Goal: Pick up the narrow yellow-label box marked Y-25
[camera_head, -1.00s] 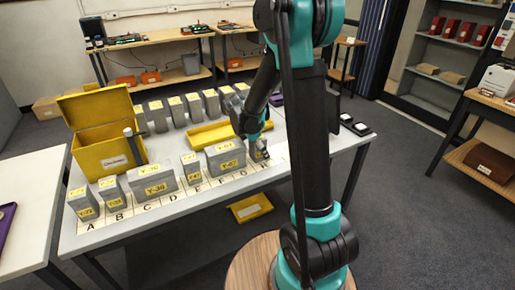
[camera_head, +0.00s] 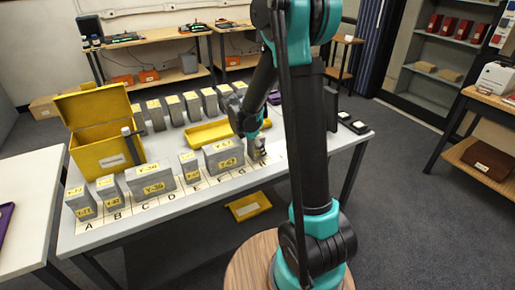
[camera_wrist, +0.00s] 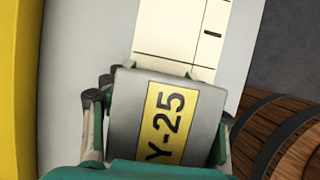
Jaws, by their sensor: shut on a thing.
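The narrow grey box Y-25 (camera_wrist: 168,120) has a yellow label and fills the space between my fingers in the wrist view. My gripper (camera_wrist: 157,125) is shut on it, with one finger on each side. In the head view my gripper (camera_head: 258,146) is at the right end of the front row of boxes, over the lettered white strip (camera_head: 200,186). There the box is small and mostly hidden by my fingers. I cannot tell whether its bottom touches the strip.
A wide grey box (camera_head: 224,157) stands just left of my gripper. A yellow tray (camera_head: 210,131) and a back row of grey boxes (camera_head: 191,105) lie behind. An open yellow bin (camera_head: 100,150) stands at the left. The table's right end holds small dark items (camera_head: 355,126).

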